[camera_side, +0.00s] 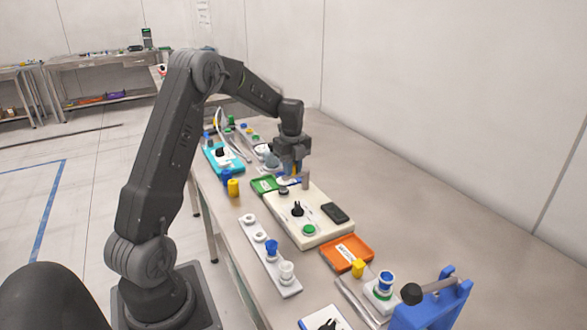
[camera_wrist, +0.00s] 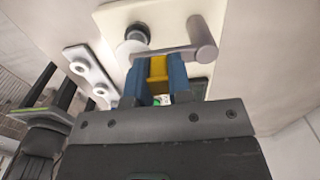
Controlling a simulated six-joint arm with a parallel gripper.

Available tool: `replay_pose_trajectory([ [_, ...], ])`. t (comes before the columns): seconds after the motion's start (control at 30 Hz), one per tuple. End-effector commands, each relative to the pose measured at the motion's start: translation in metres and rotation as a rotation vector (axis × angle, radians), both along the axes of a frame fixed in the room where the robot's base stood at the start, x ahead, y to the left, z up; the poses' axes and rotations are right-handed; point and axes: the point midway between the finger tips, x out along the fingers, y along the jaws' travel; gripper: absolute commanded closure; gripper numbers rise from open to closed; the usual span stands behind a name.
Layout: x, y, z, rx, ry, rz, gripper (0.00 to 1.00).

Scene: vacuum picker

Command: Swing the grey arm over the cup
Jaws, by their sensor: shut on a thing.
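The grey arm (camera_wrist: 165,51) is a flat bar running left from a grey upright post (camera_wrist: 203,40) on the cream base (camera_side: 322,236). The post also shows in the side view (camera_side: 306,180). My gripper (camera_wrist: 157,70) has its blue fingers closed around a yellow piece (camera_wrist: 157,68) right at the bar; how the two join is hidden. The bar's free end lies by a pale disc (camera_wrist: 127,47) and a dark round part (camera_wrist: 138,33). I cannot tell which is the cup. In the side view my gripper (camera_side: 292,172) is low beside the post, at the base's far end.
The base also carries a black pad (camera_side: 335,212) and a green button (camera_side: 309,229). A white strip with rings (camera_side: 262,262) lies left of it. Green (camera_side: 264,185) and orange (camera_side: 347,252) trays sit close by. A blue stand (camera_side: 435,305) is at front right. The table's right side is clear.

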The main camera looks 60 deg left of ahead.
Motion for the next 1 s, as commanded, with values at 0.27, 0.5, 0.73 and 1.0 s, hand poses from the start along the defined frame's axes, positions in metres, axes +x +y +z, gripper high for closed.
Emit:
replay_pose_trajectory([
  [0.27, 0.0003, 0.0019, 0.0014, 0.001, -0.002, -0.032, 1.0],
  [0.5, 0.0004, 0.002, 0.0015, 0.002, -0.002, -0.034, 1.0],
  [0.73, 0.0003, 0.0019, 0.001, 0.001, -0.001, -0.033, 0.66],
  [1.0, 0.0002, 0.0015, 0.0004, 0.0, 0.0, -0.031, 0.55],
])
